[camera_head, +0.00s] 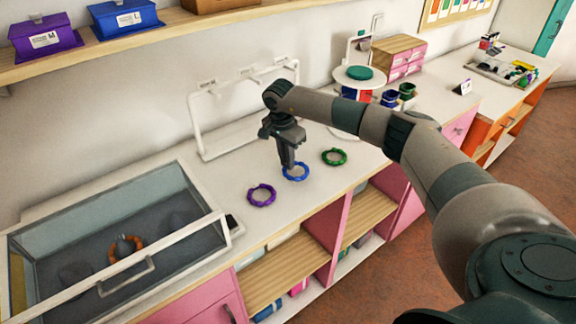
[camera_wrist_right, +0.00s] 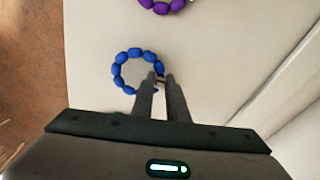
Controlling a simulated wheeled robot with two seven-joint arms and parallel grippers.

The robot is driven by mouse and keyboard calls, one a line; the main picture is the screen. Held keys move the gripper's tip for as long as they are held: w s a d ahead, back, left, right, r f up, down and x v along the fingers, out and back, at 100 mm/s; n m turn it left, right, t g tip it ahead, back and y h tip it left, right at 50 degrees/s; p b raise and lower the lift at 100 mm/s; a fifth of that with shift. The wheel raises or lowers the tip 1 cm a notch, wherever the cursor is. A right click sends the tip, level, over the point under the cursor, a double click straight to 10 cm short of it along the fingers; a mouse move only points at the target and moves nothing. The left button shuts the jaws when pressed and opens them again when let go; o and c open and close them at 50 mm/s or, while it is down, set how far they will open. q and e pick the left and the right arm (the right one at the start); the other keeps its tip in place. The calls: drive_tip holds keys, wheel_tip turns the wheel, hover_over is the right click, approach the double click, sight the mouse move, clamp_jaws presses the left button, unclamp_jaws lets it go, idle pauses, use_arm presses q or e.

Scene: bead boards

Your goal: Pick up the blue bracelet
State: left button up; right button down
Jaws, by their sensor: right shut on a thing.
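The blue bracelet (camera_head: 296,177) lies on the white counter (camera_head: 222,181) between a purple and a green one. In the right wrist view the blue bracelet (camera_wrist_right: 127,57) is a ring of beads at the fingertips. My right gripper (camera_head: 290,169) points down at the bracelet's back edge. It also shows in the right wrist view (camera_wrist_right: 161,82), its two narrow fingers close together and shut on the lower right part of the ring. The fingers hide a small part of the beads. My left gripper is not in view.
A purple bracelet (camera_head: 261,195) lies to the left and a green bracelet (camera_head: 334,157) to the right. A glass display case (camera_head: 117,241) with an orange bracelet (camera_head: 125,248) stands at the left. A white rack (camera_head: 195,128) stands behind.

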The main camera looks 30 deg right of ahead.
wheel_tip(320, 180, up, 2)
drive_tip(key=shift+d+r+b, duration=0.1)
drive_tip(key=shift+r+b, duration=0.1)
drive_tip(key=shift+b, duration=0.6)
drive_tip(key=s+d+r+b, duration=0.4)
drive_tip(key=d+r, duration=0.3)
drive_tip(key=d, duration=0.3)
drive_tip(key=shift+s+d, duration=0.15)
drive_tip(key=shift+s, duration=0.45)
